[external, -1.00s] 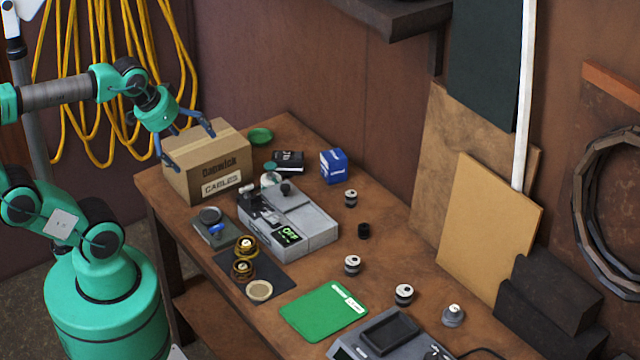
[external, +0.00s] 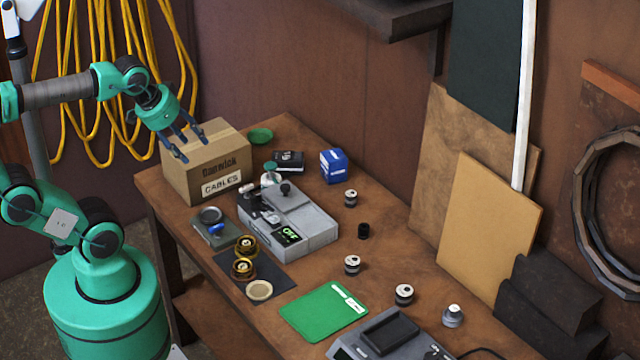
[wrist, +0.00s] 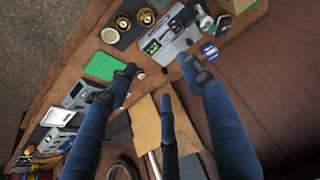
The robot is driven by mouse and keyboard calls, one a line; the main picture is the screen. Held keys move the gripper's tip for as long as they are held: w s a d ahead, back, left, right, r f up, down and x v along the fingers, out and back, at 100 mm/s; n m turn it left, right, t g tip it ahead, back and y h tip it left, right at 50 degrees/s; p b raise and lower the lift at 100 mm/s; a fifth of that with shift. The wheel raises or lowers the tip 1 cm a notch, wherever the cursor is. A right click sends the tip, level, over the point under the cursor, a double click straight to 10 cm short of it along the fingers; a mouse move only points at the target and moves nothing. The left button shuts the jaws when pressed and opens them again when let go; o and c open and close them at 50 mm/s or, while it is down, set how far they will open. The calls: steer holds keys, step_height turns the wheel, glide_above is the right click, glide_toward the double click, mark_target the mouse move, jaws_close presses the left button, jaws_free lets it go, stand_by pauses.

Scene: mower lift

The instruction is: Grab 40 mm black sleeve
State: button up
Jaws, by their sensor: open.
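A small black sleeve (external: 363,231), likely the 40 mm one, stands on the bench in the external view, right of the grey device marked OFF. My gripper (external: 193,152) is high at the left, in front of and above the cardboard box in the picture, well away from the sleeve. Its blue fingers are apart and empty. The wrist view also shows my gripper (wrist: 160,82) with spread fingers over the bench.
The cardboard box (external: 207,168) stands at the bench's far left. The grey device (external: 305,222) is between box and sleeve. Several grey-and-black cylinders, one at the back (external: 350,198) and one in front (external: 352,265), stand around the sleeve. A green mat (external: 322,312) lies nearer the front.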

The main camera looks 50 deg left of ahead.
steer(key=w+r+p, duration=0.2)
steer(key=w+r, duration=0.1)
steer(key=w, duration=0.3)
steer(key=g+p, duration=0.6)
steer(key=p, duration=0.4)
glide_above(351, 193)
step_height(351, 193, down, 30)
steer(key=shift+m, duration=0.3)
steer(key=shift+f+p, duration=0.3)
steer(key=shift+f, duration=4)
steer(key=shift+f, duration=0.15)
